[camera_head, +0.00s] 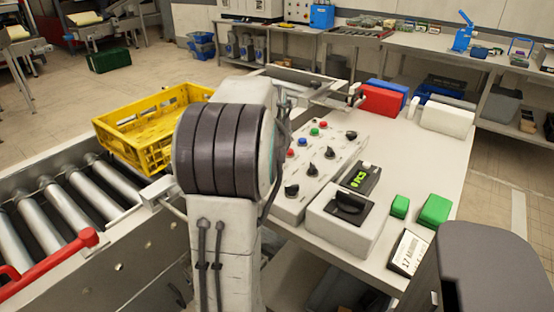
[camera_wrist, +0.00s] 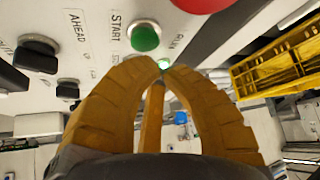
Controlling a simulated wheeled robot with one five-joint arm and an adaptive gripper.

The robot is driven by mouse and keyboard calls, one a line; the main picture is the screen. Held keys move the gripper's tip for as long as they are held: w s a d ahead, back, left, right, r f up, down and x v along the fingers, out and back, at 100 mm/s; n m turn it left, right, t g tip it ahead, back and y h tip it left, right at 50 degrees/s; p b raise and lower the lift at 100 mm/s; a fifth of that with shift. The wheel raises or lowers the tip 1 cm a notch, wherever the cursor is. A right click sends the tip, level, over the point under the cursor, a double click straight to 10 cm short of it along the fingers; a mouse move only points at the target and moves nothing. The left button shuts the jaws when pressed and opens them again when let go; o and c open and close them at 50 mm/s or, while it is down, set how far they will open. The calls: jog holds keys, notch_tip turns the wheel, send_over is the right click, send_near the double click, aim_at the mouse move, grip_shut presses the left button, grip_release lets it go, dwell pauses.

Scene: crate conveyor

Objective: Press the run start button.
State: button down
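In the wrist view, a round green button (camera_wrist: 145,37) sits on a pale control panel (camera_wrist: 92,48), beside the printed word START. My gripper (camera_wrist: 165,66) has its tan fingers drawn together, with the tips almost meeting and nothing visible held. The tips appear just below the green button in the picture; I cannot tell the distance to the panel. A small lit green spot shows at the tips. In the head view, a green button (camera_head: 314,132) shows on the sloped panel (camera_head: 291,206), among red and blue buttons. My gripper cannot be made out there.
Black knobs (camera_wrist: 37,54) and a large red button (camera_wrist: 204,4) flank the green button. A yellow crate (camera_head: 113,129) sits on the roller conveyor (camera_head: 43,213) at left. A grey box with a black rotary switch (camera_head: 348,206) and green blocks (camera_head: 434,211) stand nearby.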

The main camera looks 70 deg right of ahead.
jog(key=shift+r, duration=0.15)
jog(key=shift+r+p, duration=2)
jog(key=shift+r, duration=0.4)
